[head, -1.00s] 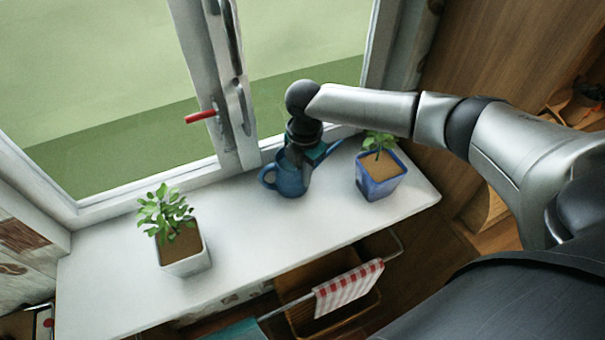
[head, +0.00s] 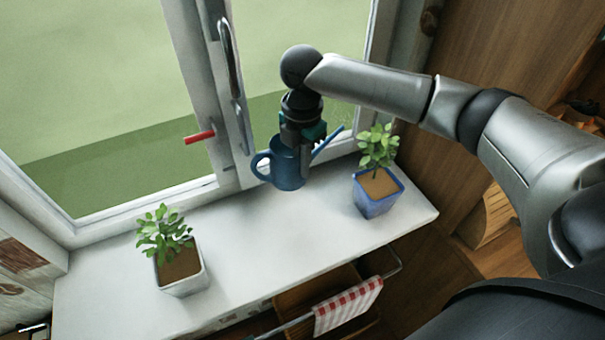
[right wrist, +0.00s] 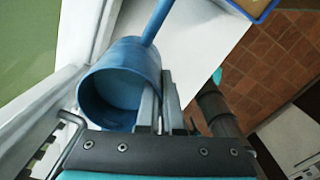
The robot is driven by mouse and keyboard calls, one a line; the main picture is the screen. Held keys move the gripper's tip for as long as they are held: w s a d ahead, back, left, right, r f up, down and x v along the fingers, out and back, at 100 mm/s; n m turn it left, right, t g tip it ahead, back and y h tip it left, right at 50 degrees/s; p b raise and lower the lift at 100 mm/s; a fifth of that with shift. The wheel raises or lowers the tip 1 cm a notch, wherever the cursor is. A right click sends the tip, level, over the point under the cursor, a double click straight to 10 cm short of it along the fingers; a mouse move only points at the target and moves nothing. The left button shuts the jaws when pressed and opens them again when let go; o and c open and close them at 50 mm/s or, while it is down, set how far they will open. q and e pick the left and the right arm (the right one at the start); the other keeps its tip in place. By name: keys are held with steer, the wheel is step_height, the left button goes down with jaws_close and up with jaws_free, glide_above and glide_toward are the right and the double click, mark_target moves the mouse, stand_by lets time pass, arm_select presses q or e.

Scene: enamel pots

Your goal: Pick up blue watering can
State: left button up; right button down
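The blue watering can (head: 286,168) hangs upright above the white sill, its handle to the left and its spout up to the right. My right gripper (head: 306,148) is above it and shut on its rim. In the right wrist view, the can (right wrist: 118,84) shows its open top, and the two fingers of my right gripper (right wrist: 159,100) lie close together at its right wall. The fingertips are partly hidden by the can. My left gripper is not in view.
The white sill (head: 262,238) has free room between a white-potted plant (head: 181,283) at left and a blue-potted plant (head: 374,204) at right. A checked towel (head: 348,304) hangs below the sill.

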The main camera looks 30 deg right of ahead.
steer(key=shift+r, duration=4.8)
